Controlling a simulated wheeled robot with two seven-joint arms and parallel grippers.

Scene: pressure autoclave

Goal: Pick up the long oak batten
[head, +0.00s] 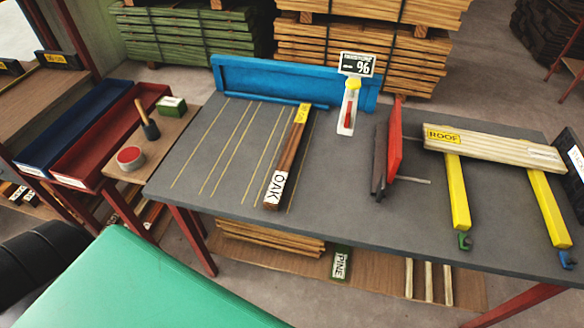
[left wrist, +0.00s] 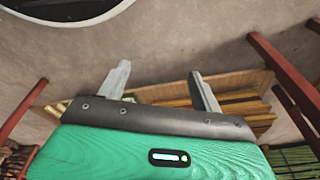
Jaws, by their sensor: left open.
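The long oak batten (head: 290,150) is a reddish-brown bar lying on the grey table top, left of the middle. It runs from the back edge area to the front, slightly slanted. Its near end has a white OAK label and its far end a yellow tag. My left gripper (left wrist: 159,82) shows in the left wrist view, with its two grey fingers apart and nothing between them. The batten is not visible in that view. The left fingers do not show in the head view, and my right gripper is in neither view.
A blue back rail (head: 290,80) lines the rear. Boards (head: 270,240) lie below the table.

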